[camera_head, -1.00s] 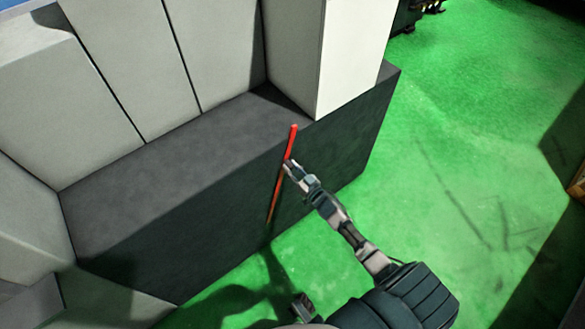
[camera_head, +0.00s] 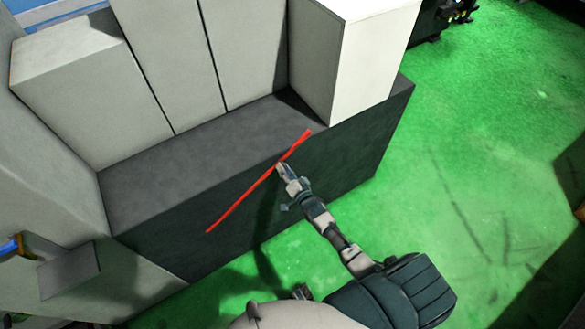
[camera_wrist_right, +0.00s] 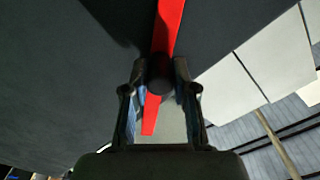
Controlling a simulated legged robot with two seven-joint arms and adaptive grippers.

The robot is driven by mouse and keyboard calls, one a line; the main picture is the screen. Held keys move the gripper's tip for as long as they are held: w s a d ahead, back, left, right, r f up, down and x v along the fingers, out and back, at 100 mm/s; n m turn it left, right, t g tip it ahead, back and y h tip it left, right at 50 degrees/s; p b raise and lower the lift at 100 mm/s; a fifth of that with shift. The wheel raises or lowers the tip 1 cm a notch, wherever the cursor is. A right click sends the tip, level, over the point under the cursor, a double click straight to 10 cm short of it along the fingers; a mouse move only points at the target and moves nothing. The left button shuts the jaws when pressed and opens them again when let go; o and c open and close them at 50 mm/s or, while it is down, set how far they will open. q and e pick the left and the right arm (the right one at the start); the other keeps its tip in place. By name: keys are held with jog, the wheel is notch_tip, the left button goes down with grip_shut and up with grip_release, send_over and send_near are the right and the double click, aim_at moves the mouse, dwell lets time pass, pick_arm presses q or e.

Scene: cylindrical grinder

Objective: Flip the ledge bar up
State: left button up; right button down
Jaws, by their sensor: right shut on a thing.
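The ledge bar is a thin red bar (camera_head: 240,203) at the front face of the dark ledge (camera_head: 195,165). In the head view it slants from lower left to upper right, its upper end near the ledge's top edge. My right gripper (camera_head: 281,169) is at the bar's upper part. In the right wrist view the red bar (camera_wrist_right: 167,30) runs between the fingers of my right gripper (camera_wrist_right: 160,88). A dark round piece sits between the fingertips, over the bar. The right gripper is shut on the bar. My left gripper is not in view.
Pale grey machine panels (camera_head: 180,60) rise behind the ledge, with a pale block (camera_head: 375,60) at its right end. A small grey box (camera_head: 68,272) juts out at lower left. Green floor (camera_head: 470,150) is open to the right.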

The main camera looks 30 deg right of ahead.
aim_at(274, 156)
jog(key=r+m+p, duration=0.1)
jog(key=a+r+m+p, duration=0.1)
jog(key=r, duration=0.1)
jog(key=r+m+p, duration=0.1)
jog(key=r, duration=0.1)
jog(key=shift+a+r+m+p, duration=0.2)
jog(key=shift+a+m+p, duration=0.1)
jog(key=shift+a+p, duration=0.1)
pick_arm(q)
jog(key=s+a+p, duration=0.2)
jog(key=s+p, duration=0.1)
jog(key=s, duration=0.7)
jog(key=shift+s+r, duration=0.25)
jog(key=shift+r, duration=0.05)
pick_arm(e)
jog(key=shift+a+r+m, duration=0.15)
jog(key=shift+r+m, duration=0.3)
jog(key=shift+r, duration=0.5)
jog(key=shift+a+r+m, duration=0.1)
jog(key=shift+r+m, duration=0.35)
jog(key=shift+r, duration=0.5)
jog(key=c, duration=0.9)
grip_release()
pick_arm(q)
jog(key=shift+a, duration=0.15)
pick_arm(e)
jog(key=shift+s+f, duration=0.1)
jog(key=shift+f, duration=0.05)
